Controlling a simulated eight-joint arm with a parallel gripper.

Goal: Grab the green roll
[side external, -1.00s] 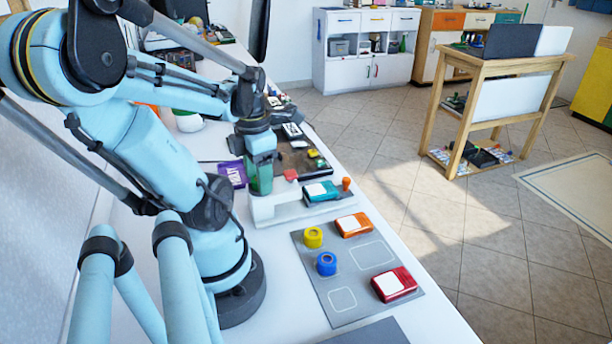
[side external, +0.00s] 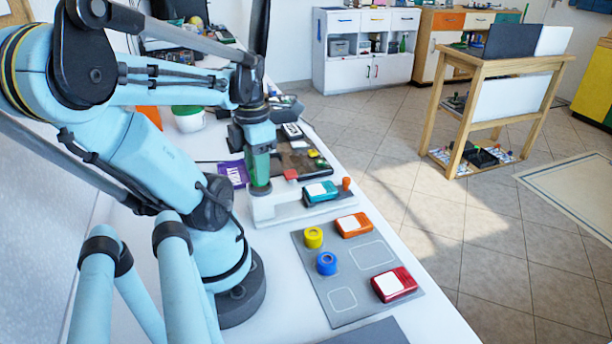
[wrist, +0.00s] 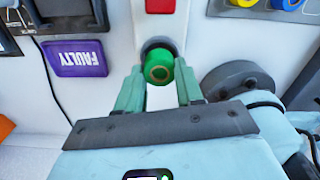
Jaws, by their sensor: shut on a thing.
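The green roll (wrist: 159,68) shows in the wrist view between the fingertips of my gripper (wrist: 158,76). My gripper is shut on the roll, with one finger on each side. A dark grey ring shows right behind the roll on the white stand (wrist: 190,20); I cannot tell whether the roll still touches it. In the side view my gripper (side external: 260,182) points down over the left end of the white stand (side external: 285,210); the roll is hard to tell from the green fingers there.
A red button (wrist: 160,6) sits just beyond the roll. A teal device (side external: 320,192) stands on the stand. A grey mat (side external: 345,318) holds yellow (side external: 313,238) and blue (side external: 326,263) rolls, an orange box (side external: 354,225) and a red box (side external: 394,284).

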